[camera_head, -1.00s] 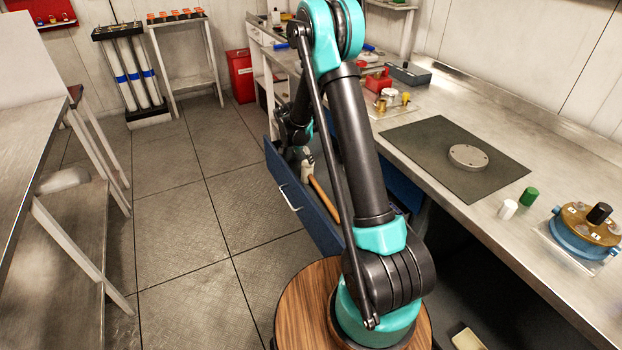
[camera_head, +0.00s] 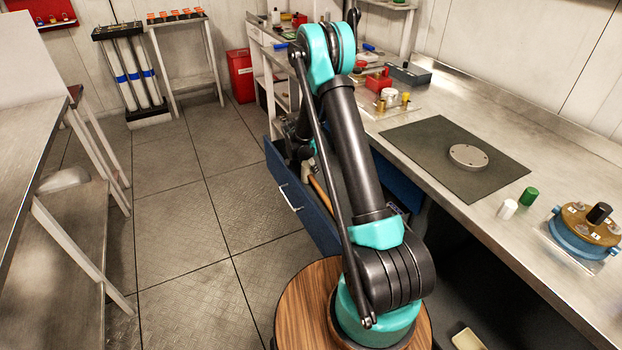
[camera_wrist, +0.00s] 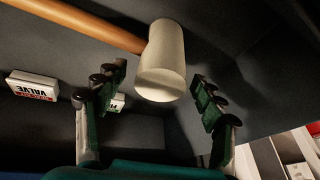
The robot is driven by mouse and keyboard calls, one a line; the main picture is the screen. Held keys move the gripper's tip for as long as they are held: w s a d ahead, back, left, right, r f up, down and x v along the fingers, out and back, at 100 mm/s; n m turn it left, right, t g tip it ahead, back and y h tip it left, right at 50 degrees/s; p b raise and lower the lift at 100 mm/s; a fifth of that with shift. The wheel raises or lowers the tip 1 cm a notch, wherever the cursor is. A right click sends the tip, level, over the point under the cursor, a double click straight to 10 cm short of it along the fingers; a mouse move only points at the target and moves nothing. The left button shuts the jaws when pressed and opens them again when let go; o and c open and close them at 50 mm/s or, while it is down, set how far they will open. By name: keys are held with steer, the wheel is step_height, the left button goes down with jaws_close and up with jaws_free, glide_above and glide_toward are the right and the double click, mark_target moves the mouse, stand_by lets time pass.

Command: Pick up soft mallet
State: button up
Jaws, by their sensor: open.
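The soft mallet has a pale cylindrical head (camera_wrist: 162,65) and a wooden handle (camera_wrist: 80,20) in the wrist view. It lies inside the open blue drawer (camera_head: 300,205), and in the head view part of its handle (camera_head: 321,192) shows above the drawer's front panel. My gripper (camera_wrist: 158,88) is open, with one finger on each side of the mallet head. The fingers look apart from the head, though the exact depth is hard to tell. In the head view my gripper is mostly hidden behind my arm and the drawer front.
A white box marked VALVE (camera_wrist: 33,85) lies in the drawer, with another small pale item (camera_wrist: 117,102) behind a finger. The drawer walls close in around my gripper. The workbench (camera_head: 480,200) stands to the right; the tiled floor (camera_head: 185,230) to the left is clear.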

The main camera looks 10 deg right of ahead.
jaws_close()
stand_by(0.3)
steer(key=shift+r, duration=0.1)
step_height(320, 180, up, 20)
stand_by(0.6)
steer(key=c, duration=0.8)
jaws_free()
jaws_close()
steer(key=shift+s, duration=0.1)
